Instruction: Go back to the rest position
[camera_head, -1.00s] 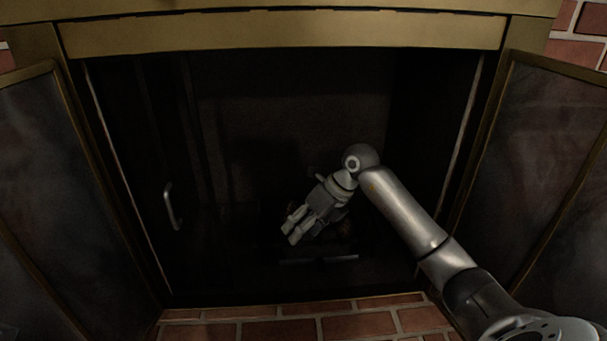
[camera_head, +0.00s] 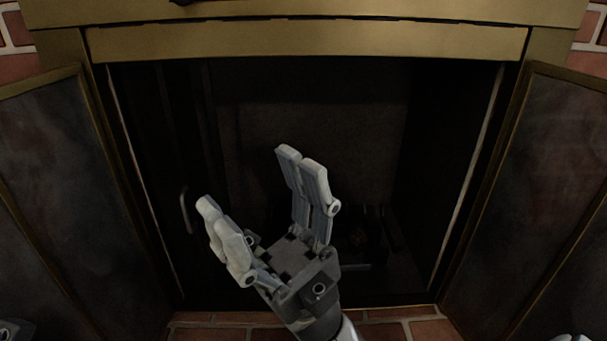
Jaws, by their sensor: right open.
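My right gripper (camera_head: 252,178) is in front of the fireplace opening, near the middle of the view. Its grey fingers point up and are spread wide apart, with nothing between them. The checkered palm shows between the fingers.
The dark firebox (camera_head: 310,110) lies behind the gripper, with a dim dark grate (camera_head: 358,238) low inside, partly hidden. Glass doors stand swung open at left (camera_head: 45,180) and right (camera_head: 545,170). A brass lintel (camera_head: 310,40) runs above and a brick hearth (camera_head: 395,329) below.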

